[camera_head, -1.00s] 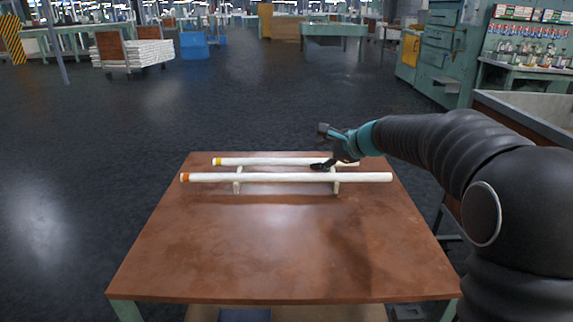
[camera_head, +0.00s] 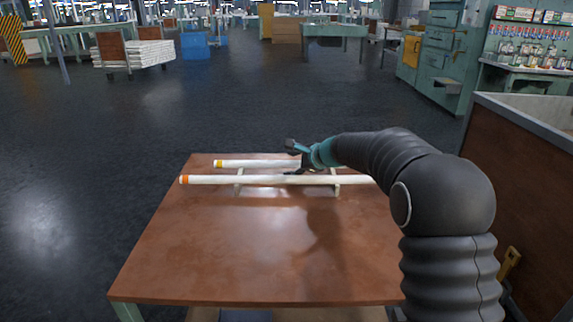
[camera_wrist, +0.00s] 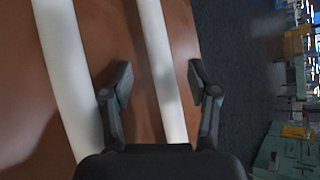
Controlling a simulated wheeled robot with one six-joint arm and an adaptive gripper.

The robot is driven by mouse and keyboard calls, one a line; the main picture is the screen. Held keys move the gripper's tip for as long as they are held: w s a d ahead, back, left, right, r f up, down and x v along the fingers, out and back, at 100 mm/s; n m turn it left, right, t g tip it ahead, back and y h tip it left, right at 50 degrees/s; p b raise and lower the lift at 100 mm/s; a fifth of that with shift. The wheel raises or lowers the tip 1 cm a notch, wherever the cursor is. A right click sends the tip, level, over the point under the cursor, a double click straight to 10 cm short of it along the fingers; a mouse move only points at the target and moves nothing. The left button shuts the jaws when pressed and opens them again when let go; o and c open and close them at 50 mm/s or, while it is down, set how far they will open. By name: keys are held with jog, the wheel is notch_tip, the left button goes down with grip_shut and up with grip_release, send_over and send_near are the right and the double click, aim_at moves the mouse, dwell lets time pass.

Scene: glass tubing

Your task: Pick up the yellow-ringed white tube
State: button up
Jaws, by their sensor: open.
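The yellow-ringed white tube (camera_head: 247,164) lies level across the rack at the far side of the table, its yellow band at the left end. My gripper (camera_head: 296,159) is open over the right part of this tube. In the wrist view the tube (camera_wrist: 157,50) passes between the spread fingers of my gripper (camera_wrist: 160,72). The fingers stand on either side of it, with a gap on each side. How deep they reach is hard to tell. My gripper and arm hide part of the tube's right end in the head view.
An orange-ringed white tube (camera_head: 240,180) lies parallel on the near side of the rack (camera_head: 238,188), close to one finger. It also shows in the wrist view (camera_wrist: 65,60). The brown table (camera_head: 230,250) is bare in front. A brown-sided bench (camera_head: 520,170) stands at the right.

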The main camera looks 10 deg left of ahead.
jog(key=shift+w+a+f, duration=0.3)
jog(key=shift+w+a, duration=0.05)
jog(key=shift+a, duration=0.15)
grip_shut()
